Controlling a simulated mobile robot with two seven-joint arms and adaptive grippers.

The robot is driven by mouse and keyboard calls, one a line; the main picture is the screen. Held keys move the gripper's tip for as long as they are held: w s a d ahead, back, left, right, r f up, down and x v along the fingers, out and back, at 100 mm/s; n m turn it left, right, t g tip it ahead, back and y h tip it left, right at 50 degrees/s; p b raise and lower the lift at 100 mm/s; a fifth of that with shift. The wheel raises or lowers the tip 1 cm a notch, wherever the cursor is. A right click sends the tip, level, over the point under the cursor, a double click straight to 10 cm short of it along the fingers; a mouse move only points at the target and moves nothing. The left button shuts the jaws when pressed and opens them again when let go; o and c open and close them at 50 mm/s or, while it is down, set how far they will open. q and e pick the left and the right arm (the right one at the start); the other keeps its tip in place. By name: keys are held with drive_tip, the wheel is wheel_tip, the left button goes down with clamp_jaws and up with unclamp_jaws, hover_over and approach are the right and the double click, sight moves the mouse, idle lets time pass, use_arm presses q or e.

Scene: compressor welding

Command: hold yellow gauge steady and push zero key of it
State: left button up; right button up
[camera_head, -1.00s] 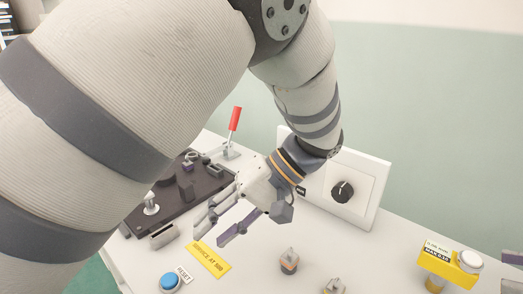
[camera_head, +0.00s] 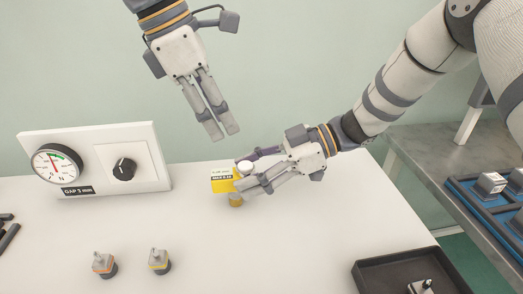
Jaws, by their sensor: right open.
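The yellow gauge (camera_head: 223,183) stands on the white table at the middle, with a small label on its face. A round white key (camera_head: 245,166) shows at its top right. My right gripper (camera_head: 244,174) reaches in from the right and is open, with its fingers on either side of the gauge's right part, hiding some of it. I cannot tell whether they touch it. My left gripper (camera_head: 222,132) hangs above the gauge, pointing down, its two fingers close together and empty, clear of the gauge.
A white panel with a dial (camera_head: 57,164) and a black knob (camera_head: 124,169) stands at the left. Two small fittings (camera_head: 103,265) (camera_head: 159,261) stand in front. A dark tray (camera_head: 385,267) lies at the front right. A metal bench (camera_head: 425,150) is beyond it.

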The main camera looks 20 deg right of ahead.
sight(222, 183)
drive_tip(key=x, duration=0.6)
clamp_jaws()
use_arm(q)
drive_tip(key=c, duration=0.4)
drive_tip(key=shift+a+f+m, duration=0.1)
drive_tip(key=shift+m, duration=0.3)
clamp_jaws()
drive_tip(key=a+n+g+h, duration=0.1)
drive_tip(key=a+n+h, duration=0.2)
drive_tip(key=n, duration=1.5)
drive_tip(key=w+a+f+n+g+h, duration=0.1)
drive_tip(key=a+n+h, duration=0.3)
drive_tip(key=n, duration=1.3)
drive_tip(key=h, duration=0.4)
drive_tip(key=shift+w+a+n+g, duration=0.2)
drive_tip(key=shift+w+n+g, duration=0.05)
drive_tip(key=shift+n+g, duration=0.15)
